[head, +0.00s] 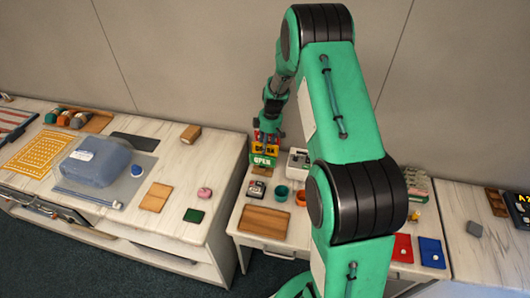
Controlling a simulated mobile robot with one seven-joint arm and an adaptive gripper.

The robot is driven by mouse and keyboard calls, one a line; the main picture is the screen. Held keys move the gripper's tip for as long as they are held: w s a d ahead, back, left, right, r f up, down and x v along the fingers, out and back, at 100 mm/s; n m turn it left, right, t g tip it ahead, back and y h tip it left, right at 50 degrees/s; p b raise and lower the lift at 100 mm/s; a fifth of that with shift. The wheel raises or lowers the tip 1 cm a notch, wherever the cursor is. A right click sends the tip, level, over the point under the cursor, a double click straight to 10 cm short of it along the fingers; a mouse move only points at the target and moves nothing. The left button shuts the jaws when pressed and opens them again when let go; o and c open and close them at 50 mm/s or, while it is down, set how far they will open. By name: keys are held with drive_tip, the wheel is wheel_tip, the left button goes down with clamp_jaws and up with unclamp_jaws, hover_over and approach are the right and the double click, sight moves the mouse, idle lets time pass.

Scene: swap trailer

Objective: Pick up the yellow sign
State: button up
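The yellow sign (266,150) with dark lettering stands near the back left of the middle table, close behind a green sign (262,161) that reads OPEN. My gripper (267,135) points down at the top of the yellow sign, overlapping it in the picture. The fingertips are small and partly lost against the signs. I cannot tell whether they touch the yellow sign or are closed on it. The lower part of the yellow sign is hidden by the green sign.
A white device (298,161), a teal cup (281,191) and an orange cup (300,197) stand right of the signs. A dark square item (256,189) and a wooden board (265,220) lie in front. My arm hides the table's middle.

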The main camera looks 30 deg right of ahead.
drive_tip(key=shift+w+a+f, duration=0.1)
drive_tip(key=shift+f, duration=0.9)
drive_tip(key=shift+f+b, duration=0.25)
drive_tip(key=shift+b, duration=0.05)
idle(0.4)
clamp_jaws()
